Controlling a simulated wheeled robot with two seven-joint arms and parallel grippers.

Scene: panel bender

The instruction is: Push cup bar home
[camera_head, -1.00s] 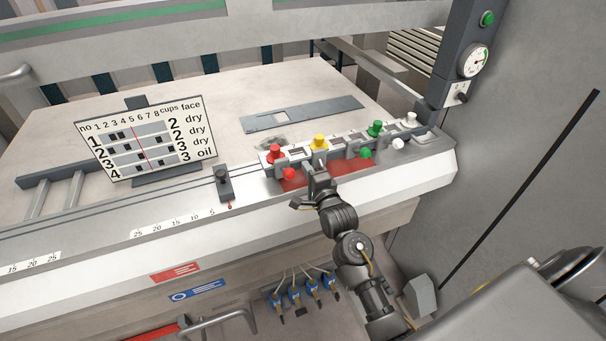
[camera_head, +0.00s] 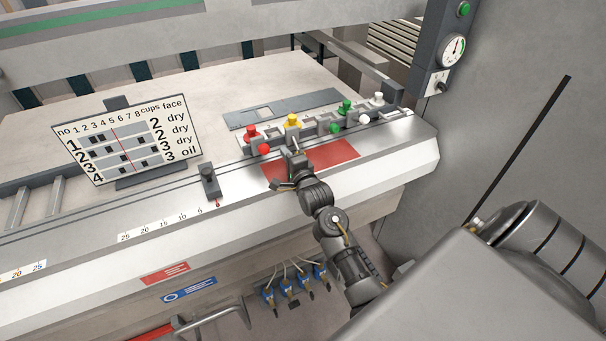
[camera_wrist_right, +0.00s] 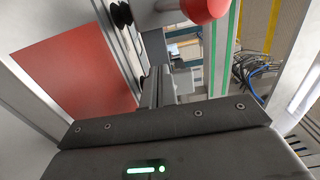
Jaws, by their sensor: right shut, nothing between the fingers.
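The cup bar (camera_head: 312,129) is a pale slotted bar with red, yellow, green and white knobs along it. It lies across the back of the machine's front ledge, behind a red patch (camera_head: 336,155). My right gripper (camera_head: 296,156) is shut and empty, with its tip at the front of the bar near the yellow knob (camera_head: 292,121). I cannot tell whether it touches. In the right wrist view the gripper fingers (camera_wrist_right: 160,88) point toward the bar, with a red ball knob (camera_wrist_right: 205,8) above. My left gripper is out of view.
A sign board (camera_head: 128,140) with a number table stands at left. A dark stop block (camera_head: 209,182) sits on the scaled ledge. A grey plate (camera_head: 265,113) lies behind the bar. A dark post (camera_head: 446,45) with a gauge rises at right.

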